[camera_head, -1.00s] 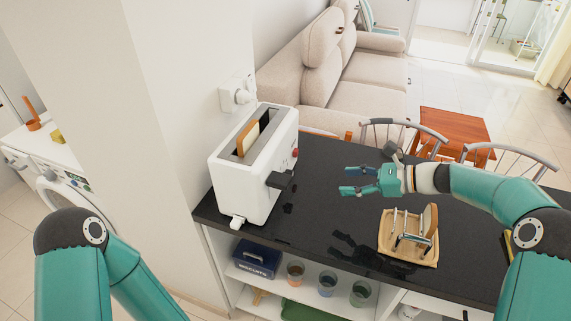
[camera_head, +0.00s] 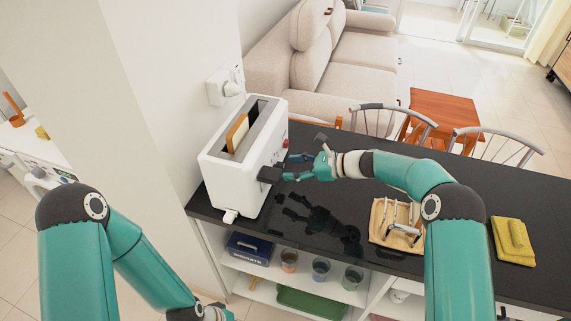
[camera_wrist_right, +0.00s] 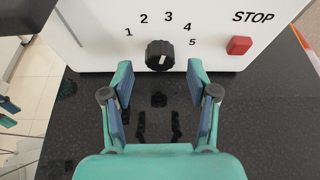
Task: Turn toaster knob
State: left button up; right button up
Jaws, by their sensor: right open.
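The white toaster (camera_head: 228,180) stands on the black counter against the wall, with a slice of bread (camera_head: 237,133) in its slot. In the right wrist view its black knob (camera_wrist_right: 159,55) sits below the printed numbers 1 to 5, with a pale mark on its face. A red STOP button (camera_wrist_right: 239,45) is to the right of it. My right gripper (camera_head: 291,167) is open at the toaster's control side. In the right wrist view its fingers (camera_wrist_right: 160,74) are on either side of the knob, just short of it, apart from it. My left arm shows, but its fingers do not.
Chairs stand behind the counter. Shelves with glasses (camera_head: 320,268) are below it.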

aim_at(284, 168)
jog(key=shift+x, duration=1.6)
